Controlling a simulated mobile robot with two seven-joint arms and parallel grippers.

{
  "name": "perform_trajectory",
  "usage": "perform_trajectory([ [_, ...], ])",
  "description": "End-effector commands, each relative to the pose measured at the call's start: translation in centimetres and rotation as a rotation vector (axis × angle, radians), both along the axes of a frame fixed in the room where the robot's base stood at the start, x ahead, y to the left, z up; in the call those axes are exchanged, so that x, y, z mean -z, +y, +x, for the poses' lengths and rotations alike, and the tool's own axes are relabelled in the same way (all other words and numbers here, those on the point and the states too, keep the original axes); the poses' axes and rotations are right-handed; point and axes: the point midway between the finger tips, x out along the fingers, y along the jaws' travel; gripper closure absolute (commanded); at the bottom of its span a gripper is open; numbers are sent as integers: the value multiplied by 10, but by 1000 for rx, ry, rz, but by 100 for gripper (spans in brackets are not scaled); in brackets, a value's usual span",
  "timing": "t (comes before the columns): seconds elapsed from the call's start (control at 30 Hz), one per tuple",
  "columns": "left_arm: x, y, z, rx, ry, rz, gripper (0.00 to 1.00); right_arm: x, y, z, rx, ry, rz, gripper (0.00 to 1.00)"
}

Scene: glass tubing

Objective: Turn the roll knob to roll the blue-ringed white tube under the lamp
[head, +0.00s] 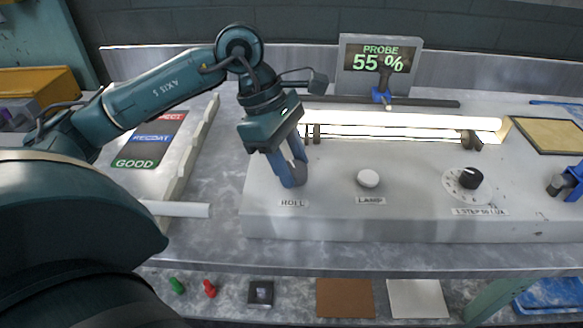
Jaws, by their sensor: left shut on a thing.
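My left gripper (290,172) comes down over the roll knob's place on the pale console (330,222), just behind the ROLL label (292,203). It is shut on the roll knob, which the fingers mostly hide. A bright, glowing white tube (410,120) lies crosswise at the back of the console. A thinner pale bar (385,134) runs just below it, between dark end supports. Glare hides detail, and I see no blue ring, so I cannot tell lamp from tube there. My right gripper is not in view.
A probe display (378,58) reads 55 %. A white lamp button (368,178) and a black dial (470,178) are right of my gripper. Another white tube (180,209) lies at left, near the sorting board (150,140). A blue fixture (574,183) stands at the right edge.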

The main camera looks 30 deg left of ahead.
Motion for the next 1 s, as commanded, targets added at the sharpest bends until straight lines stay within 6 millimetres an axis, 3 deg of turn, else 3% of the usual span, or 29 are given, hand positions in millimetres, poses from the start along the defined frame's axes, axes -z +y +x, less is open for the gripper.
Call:
perform_trajectory([
  [0.37, 0, 0, 0, -28, 1, 1, 82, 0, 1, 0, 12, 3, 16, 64],
  [0.4, 0, 0, 0, -28, 1, 1, 56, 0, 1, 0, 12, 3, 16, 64],
  [0.63, 0, 0, 0, -27, 0, 0, 37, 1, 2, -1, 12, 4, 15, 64],
  [1.0, -10, 4, 0, -29, -2, 0, 37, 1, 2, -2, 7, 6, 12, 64],
])
